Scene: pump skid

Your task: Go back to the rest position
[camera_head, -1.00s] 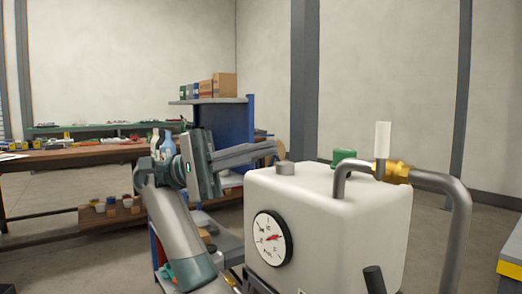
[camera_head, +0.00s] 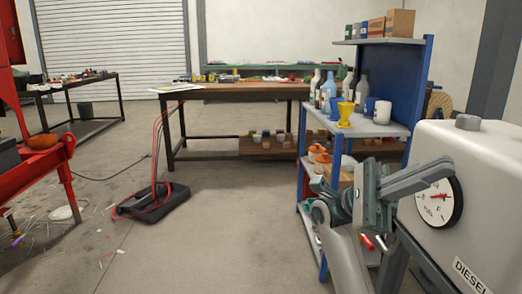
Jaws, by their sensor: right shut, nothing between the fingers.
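My right gripper (camera_head: 443,170) is at the lower right, on my grey and teal right arm (camera_head: 340,250), which comes up from the bottom edge. Its fingers are shut with nothing between them and point to the right. In the picture they lie in front of the left side of the white tank (camera_head: 487,150), just above its round gauge (camera_head: 437,203). I cannot tell how near they are to the tank, but no contact shows. My left gripper is not in view.
A blue shelf unit (camera_head: 420,85) with bottles and boxes stands behind my right arm. A long workbench (camera_head: 240,93) is at the back. A red machine frame (camera_head: 45,165) stands at the left, with a black case (camera_head: 155,203) on the floor. The middle floor (camera_head: 235,230) is clear.

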